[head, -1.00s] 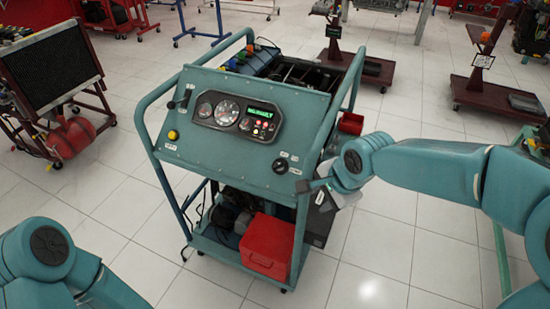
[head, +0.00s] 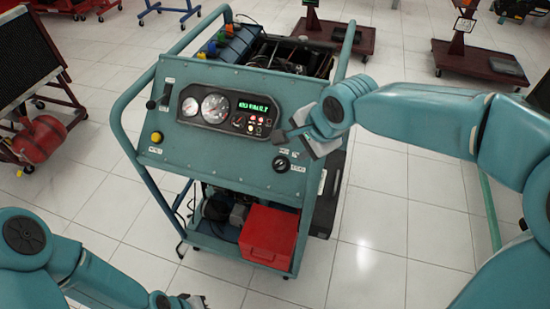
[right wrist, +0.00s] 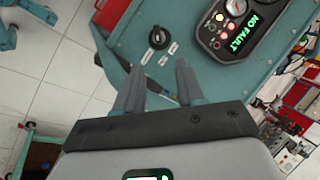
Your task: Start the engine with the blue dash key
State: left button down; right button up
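The blue-teal dash panel (head: 200,140) tops a wheeled engine trainer. A black round key switch (head: 281,163) sits low on its right side. In the right wrist view the key switch (right wrist: 158,38) has a light mark and small white labels around it. My right gripper (head: 281,137) is over the right part of the dash, close to the switch. In the right wrist view its two fingers (right wrist: 158,80) are apart and empty, with the switch beyond the tips. My left gripper (head: 190,301) shows only partly at the bottom edge; its fingers are unclear.
The dash has gauges (head: 214,108), a lit green display (head: 252,107) reading NO FAULT in the wrist view, a yellow button (head: 156,137) and a lever (head: 166,93). A red box (head: 268,240) sits on the lower shelf. Tube rails (head: 125,120) flank the dash.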

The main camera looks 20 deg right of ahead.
aim_at(279, 165)
jog(key=x, duration=0.9)
jog(key=p+x, duration=0.1)
jog(key=x, duration=0.4)
jog(key=shift+s+a+f, duration=0.15)
jog(key=shift+s+f, duration=0.05)
jog(key=shift+f, duration=0.1)
jog(key=shift+w+f, duration=0.35)
jog(key=shift+f, duration=0.1)
jog(key=shift+s+a, duration=0.1)
jog(key=shift+r, duration=0.1)
jog(key=shift+c, duration=0.3)
grip_shut()
